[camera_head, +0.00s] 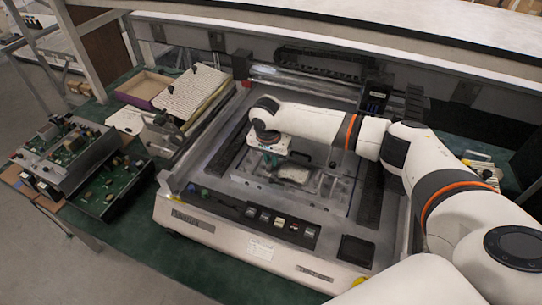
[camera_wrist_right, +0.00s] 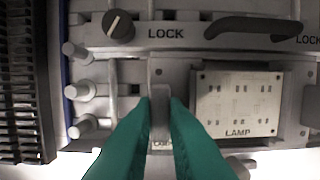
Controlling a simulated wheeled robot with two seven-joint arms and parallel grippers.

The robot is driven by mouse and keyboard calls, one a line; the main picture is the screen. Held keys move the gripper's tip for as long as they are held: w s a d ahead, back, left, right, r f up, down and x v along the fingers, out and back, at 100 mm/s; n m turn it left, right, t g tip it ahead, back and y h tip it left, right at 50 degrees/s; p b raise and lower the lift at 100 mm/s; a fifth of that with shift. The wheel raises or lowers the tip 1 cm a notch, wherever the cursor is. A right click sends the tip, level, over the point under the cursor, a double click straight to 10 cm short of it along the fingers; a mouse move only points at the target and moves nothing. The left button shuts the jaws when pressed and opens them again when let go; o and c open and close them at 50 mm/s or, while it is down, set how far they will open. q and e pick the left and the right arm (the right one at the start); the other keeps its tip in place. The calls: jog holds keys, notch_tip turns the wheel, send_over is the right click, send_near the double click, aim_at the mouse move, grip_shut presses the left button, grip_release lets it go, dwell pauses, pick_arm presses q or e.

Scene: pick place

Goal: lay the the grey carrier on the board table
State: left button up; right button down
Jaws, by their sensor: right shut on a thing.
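My right gripper (camera_head: 270,160) reaches down into the bed of the bench machine, with teal fingers. In the right wrist view, the gripper (camera_wrist_right: 160,103) is shut on an upright grey tab, which I take as part of the grey carrier (camera_wrist_right: 292,115). A pale plate marked LAMP (camera_wrist_right: 238,104) lies beside the tab on its right. In the head view the carrier (camera_head: 295,173) shows as a light patch by the fingers, low over the board table (camera_head: 340,203). Whether it touches the table cannot be told. My left gripper is out of view.
The machine's front panel (camera_head: 265,222) carries buttons. A knob marked LOCK (camera_wrist_right: 118,26) and a dark handle (camera_wrist_right: 254,27) lie beyond the fingers. Circuit boards (camera_head: 75,150) and an open box (camera_head: 146,88) stand at left. A shelf (camera_head: 400,30) overhangs the back.

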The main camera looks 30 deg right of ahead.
dwell(0.3)
jog(key=c, duration=1.4)
grip_release()
jog(key=shift+c, duration=0.4)
jog(key=shift+c, duration=1.3)
notch_tip(320, 180, up, 7)
jog(key=p, duration=0.8)
jog(key=shift+p, duration=0.3)
